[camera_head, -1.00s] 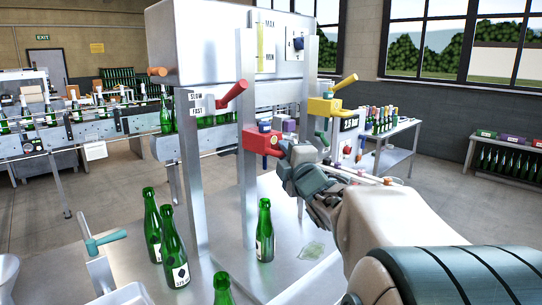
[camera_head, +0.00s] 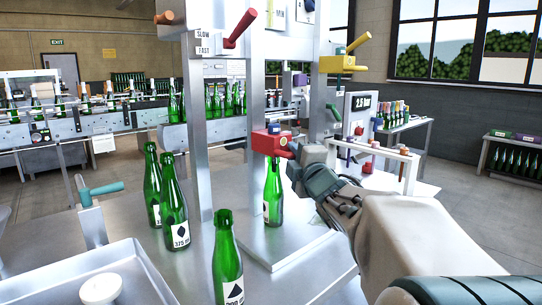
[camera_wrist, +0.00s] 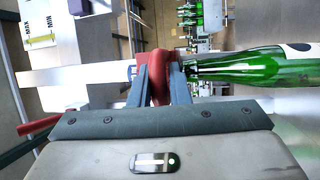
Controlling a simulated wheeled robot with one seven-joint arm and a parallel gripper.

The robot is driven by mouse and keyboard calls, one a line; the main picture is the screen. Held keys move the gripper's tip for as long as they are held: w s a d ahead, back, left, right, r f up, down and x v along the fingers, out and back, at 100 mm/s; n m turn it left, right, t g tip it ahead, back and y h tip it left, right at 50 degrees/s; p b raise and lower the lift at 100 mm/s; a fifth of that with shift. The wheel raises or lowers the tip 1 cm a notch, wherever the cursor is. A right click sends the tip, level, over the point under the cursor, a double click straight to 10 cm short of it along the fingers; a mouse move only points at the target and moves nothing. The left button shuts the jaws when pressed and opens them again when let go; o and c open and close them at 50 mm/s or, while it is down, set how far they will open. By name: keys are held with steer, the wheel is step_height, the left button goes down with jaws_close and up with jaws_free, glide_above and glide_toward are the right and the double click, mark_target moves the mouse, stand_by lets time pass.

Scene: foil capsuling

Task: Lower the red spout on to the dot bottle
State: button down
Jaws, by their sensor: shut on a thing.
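The red spout (camera_head: 270,142) sits at the front of the steel filling machine, directly over an upright green bottle (camera_head: 273,190). In the head view its lower side meets the bottle's mouth. My gripper (camera_head: 294,152) is shut on the red spout's handle from the right. In the wrist view, which lies sideways, both fingers (camera_wrist: 157,88) close around the red handle (camera_wrist: 158,68). There the bottle (camera_wrist: 250,66) has its mouth right at the spout; I cannot tell whether it is inside. A dark round mark shows on its white label (camera_wrist: 302,50).
A yellow spout (camera_head: 342,63) hangs higher at the right. A tray with a white bowl (camera_head: 100,288) is at the front left. A rack (camera_head: 385,152) stands behind my wrist.

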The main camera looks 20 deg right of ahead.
steer(key=shift+d+f, duration=0.1)
steer(key=shift+f, duration=0.55)
steer(key=c, duration=1.4)
jaws_free()
steer(key=shift+r, duration=0.1)
steer(key=shift+s, duration=0.1)
